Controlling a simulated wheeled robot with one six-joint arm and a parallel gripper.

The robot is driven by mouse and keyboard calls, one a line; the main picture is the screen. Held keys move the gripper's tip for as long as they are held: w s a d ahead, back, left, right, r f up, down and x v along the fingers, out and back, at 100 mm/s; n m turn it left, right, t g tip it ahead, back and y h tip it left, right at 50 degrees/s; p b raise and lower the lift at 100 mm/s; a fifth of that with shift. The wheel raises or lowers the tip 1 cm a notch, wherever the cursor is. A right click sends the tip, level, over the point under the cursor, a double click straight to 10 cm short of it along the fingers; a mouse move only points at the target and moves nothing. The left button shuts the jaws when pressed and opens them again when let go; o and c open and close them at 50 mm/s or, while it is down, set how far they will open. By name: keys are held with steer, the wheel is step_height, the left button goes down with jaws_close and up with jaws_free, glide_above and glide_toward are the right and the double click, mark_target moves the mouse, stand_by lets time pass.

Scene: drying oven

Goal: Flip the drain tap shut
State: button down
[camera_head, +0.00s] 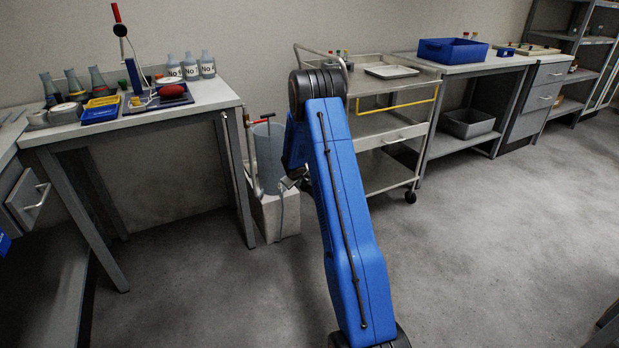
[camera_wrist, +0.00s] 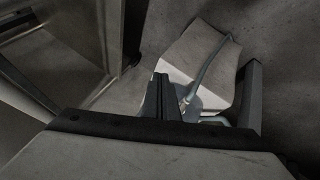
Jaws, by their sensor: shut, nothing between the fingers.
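A blue-grey cylindrical vessel (camera_head: 268,155) stands on a white block (camera_head: 272,218) on the floor. A pipe with a red-handled lever (camera_head: 262,119) rises at its left, and a thin grey hose (camera_head: 282,208) hangs down the block's front. My gripper (camera_head: 292,181) is at the vessel's lower right, partly hidden by my arm. In the wrist view my dark fingers (camera_wrist: 161,96) are together and empty, beside the hose (camera_wrist: 208,70) and the white block (camera_wrist: 190,55). A small grey fitting (camera_wrist: 214,119) shows by the fingers. I cannot make out the drain tap's handle or whether anything touches it.
A bench (camera_head: 150,120) with bottles and flasks stands left of the vessel. A steel trolley (camera_head: 385,125) with a yellow bar stands close on the right. Further right is a bench with a blue crate (camera_head: 452,50). The floor in front is clear.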

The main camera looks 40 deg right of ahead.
steer(key=s+d+r, duration=0.2)
steer(key=s+r, duration=0.2)
steer(key=r, duration=0.3)
steer(key=shift+s+d, duration=0.25)
steer(key=shift+s, duration=0.05)
steer(key=shift+f, duration=0.1)
stand_by(0.3)
steer(key=s+a+r+m, duration=0.1)
steer(key=s+a+r, duration=0.5)
steer(key=r, duration=0.3)
steer(key=s+a+r+h, duration=0.1)
steer(key=s+a+r, duration=0.5)
steer(key=r, duration=0.3)
steer(key=s+a+r+m, duration=0.1)
steer(key=s+a+r, duration=0.4)
steer(key=s+r, duration=0.3)
steer(key=s+a+y, duration=0.2)
steer(key=s+a, duration=0.5)
steer(key=s, duration=0.4)
steer(key=s+a+r+y, duration=0.1)
steer(key=s+a, duration=0.7)
steer(key=s, duration=0.3)
steer(key=s+a+r+g+y, duration=0.1)
steer(key=s+a+y, duration=0.1)
steer(key=s+a, duration=0.6)
steer(key=s, duration=0.3)
steer(key=shift+n+y, duration=0.3)
